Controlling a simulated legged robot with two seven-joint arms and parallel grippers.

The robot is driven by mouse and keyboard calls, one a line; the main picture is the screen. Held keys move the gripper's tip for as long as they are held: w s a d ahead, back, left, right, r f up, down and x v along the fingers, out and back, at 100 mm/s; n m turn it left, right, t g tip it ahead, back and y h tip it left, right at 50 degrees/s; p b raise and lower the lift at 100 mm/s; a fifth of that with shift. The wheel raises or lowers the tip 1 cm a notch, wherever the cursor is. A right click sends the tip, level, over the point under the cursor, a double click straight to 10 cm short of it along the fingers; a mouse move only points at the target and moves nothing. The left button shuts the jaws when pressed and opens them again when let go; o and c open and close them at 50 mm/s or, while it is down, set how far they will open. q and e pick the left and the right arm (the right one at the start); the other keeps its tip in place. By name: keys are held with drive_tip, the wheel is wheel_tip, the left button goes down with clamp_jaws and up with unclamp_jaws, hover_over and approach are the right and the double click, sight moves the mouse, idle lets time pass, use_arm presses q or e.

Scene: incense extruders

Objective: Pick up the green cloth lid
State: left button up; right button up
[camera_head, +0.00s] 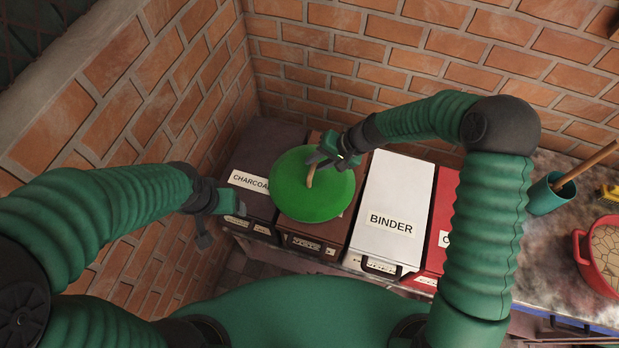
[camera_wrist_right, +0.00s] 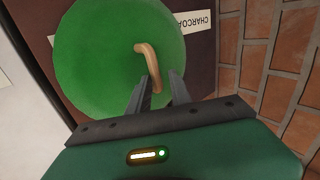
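The green cloth lid (camera_head: 315,195) is a round green disc with a tan, bent handle (camera_head: 310,176) standing up near its middle. It lies over the brown box between the charcoal box and the white binder box. My right gripper (camera_head: 328,155) is at the lid's handle. In the right wrist view, its two fingers (camera_wrist_right: 160,90) are apart, pointing at the handle (camera_wrist_right: 147,60) over the green lid (camera_wrist_right: 95,60); the handle's lower end shows between the fingertips. I cannot tell whether they touch it. My left gripper (camera_head: 207,215) is beside the charcoal box, away from the lid.
The dark charcoal box (camera_head: 267,150) is left of the lid; the white binder box (camera_head: 397,190) and a red box (camera_head: 444,195) are right. A teal cup (camera_head: 546,195) and red pot (camera_head: 605,255) stand further right. Brick walls close off the back and left.

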sight(315, 164)
drive_tip(key=f, duration=0.3)
drive_tip(key=shift+w+a+f, duration=0.1)
drive_tip(key=shift+w+a, duration=0.2)
drive_tip(key=shift+w, duration=0.1)
drive_tip(key=shift+w+d, duration=0.1)
drive_tip(key=shift+d, duration=0.15)
drive_tip(key=shift+a, duration=0.35)
clamp_jaws()
drive_tip(key=shift+s+a, duration=0.1)
drive_tip(key=shift+s, duration=0.1)
use_arm(q)
drive_tip(key=shift+s+d+r, duration=0.15)
drive_tip(key=shift+d+r, duration=0.3)
drive_tip(key=shift+r, duration=0.1)
drive_tip(key=shift+d, duration=0.2)
use_arm(e)
drive_tip(key=shift+d+f, duration=0.15)
drive_tip(key=shift+d, duration=0.05)
